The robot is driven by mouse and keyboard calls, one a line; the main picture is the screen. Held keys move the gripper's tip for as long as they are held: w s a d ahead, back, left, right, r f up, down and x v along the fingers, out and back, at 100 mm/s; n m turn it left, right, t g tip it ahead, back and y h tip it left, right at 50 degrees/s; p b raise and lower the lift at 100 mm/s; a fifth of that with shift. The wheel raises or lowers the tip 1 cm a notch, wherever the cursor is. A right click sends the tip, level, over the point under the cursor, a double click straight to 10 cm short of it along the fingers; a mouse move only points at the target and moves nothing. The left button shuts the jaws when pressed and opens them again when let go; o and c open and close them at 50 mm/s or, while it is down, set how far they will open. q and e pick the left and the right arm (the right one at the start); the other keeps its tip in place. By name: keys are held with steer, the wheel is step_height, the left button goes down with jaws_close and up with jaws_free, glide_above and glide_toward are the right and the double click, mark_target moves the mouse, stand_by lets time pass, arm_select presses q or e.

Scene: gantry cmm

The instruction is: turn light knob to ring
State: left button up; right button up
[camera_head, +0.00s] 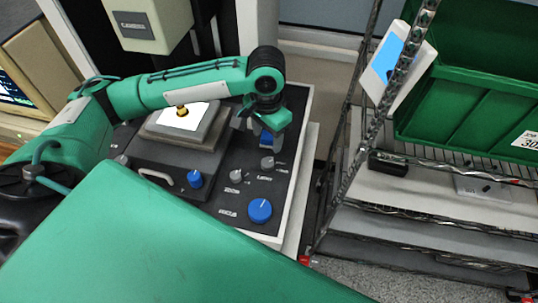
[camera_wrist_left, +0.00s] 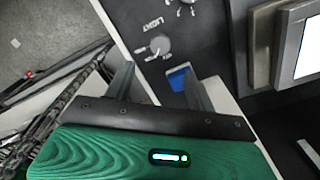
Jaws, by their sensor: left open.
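The light knob (camera_head: 267,163) is a small grey round knob on the dark control panel, beside its LIGHT label. In the left wrist view the light knob (camera_wrist_left: 160,45) lies just beyond the fingertips, with small position markings around it that I cannot read surely. My left gripper (camera_head: 260,130) is above the panel, behind the knob in the head view. In the left wrist view my left gripper (camera_wrist_left: 159,72) is open, its fingers apart and nothing between them touching. A blue part (camera_wrist_left: 178,78) shows on the panel between the fingers. My right gripper is not in view.
A large blue knob (camera_head: 260,210), a smaller blue knob (camera_head: 195,179) and a grey zoom knob (camera_head: 236,175) stand on the same panel. A stage with a bright plate (camera_head: 184,115) is to the left. A wire rack with a green crate (camera_head: 460,110) stands at right.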

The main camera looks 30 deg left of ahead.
mark_target(268, 162)
arm_select(q)
step_height(268, 162, down, 4)
steer(key=shift+r+p, duration=0.1)
steer(key=shift+p, duration=0.2)
step_height(268, 162, down, 6)
steer(key=shift+w+r+p, duration=0.1)
steer(key=shift+p, duration=0.35)
steer(key=shift+f, duration=0.75)
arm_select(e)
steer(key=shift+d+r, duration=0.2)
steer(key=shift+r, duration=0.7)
arm_select(q)
steer(key=c, duration=1)
steer(key=shift+r, duration=0.1)
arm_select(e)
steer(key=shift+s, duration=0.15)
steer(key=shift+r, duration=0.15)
